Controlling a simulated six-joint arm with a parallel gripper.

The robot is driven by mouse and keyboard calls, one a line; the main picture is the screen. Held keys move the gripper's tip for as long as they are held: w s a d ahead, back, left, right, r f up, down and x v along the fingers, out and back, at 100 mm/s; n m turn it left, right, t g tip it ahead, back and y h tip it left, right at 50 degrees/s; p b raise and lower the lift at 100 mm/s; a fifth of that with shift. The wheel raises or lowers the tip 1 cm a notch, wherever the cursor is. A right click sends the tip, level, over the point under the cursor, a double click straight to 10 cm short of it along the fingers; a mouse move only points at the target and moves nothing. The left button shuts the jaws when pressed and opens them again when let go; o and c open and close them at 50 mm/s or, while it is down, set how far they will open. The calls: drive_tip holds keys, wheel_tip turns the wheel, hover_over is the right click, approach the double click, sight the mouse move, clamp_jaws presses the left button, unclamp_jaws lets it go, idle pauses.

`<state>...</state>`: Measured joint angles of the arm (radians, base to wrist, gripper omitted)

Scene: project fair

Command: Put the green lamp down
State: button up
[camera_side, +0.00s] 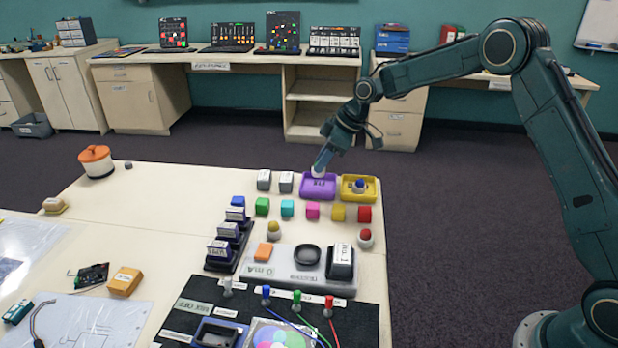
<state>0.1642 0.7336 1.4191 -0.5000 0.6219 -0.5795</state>
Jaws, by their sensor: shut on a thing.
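My gripper (319,166) points down over the purple tray (320,192) at the back right of the table. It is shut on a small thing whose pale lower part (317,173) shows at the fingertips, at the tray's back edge. I take it for the green lamp; its coloured top is hidden by the fingers. I cannot tell whether it touches the tray floor. Similar lamps with pale bases stand nearby: a blue one (359,187) in the yellow tray (345,195), a yellow one (273,231) and a red one (365,239).
A grey tester (285,275) and a black board with coloured pegs (370,318) are nearer.

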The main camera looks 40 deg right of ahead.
sight(323, 174)
drive_tip(key=shift+f, duration=1.95)
drive_tip(key=shift+f, duration=0.15)
drive_tip(key=o, duration=1)
drive_tip(key=shift+o, duration=0.2)
drive_tip(key=v, duration=1.2)
drive_tip(key=shift+s+r, duration=0.1)
drive_tip(key=shift+r, duration=0.1)
